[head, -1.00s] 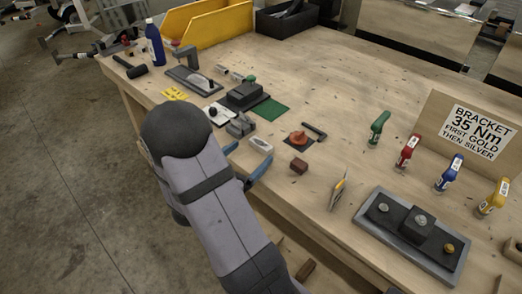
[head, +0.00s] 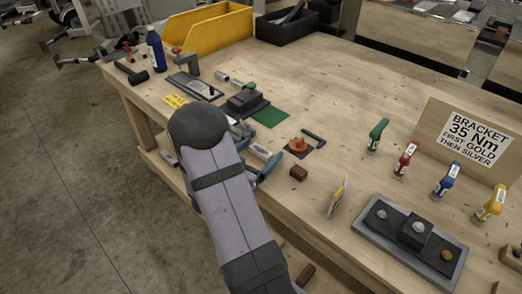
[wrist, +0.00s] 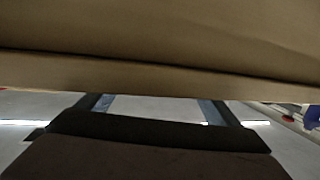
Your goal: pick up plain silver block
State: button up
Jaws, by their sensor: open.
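The plain silver block (head: 261,152) is a small pale grey block on the wooden bench, near its front edge. In the head view my gripper (head: 256,150) is at the block, with a blue finger on its near right side and blue showing on its far left side. The jaws are open. The block appears between the fingers, but contact cannot be told.
A black stepped block (head: 245,102) and green mat (head: 270,113) lie behind. A grey fixture tray (head: 375,243) stands front right. The bench's middle is clear.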

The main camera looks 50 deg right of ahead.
aim_at(261, 150)
jog(key=shift+w+d+f, duration=0.1)
jog(key=shift+d, duration=0.4)
jog(key=c, duration=1.2)
jog(key=shift+r, duration=5.05)
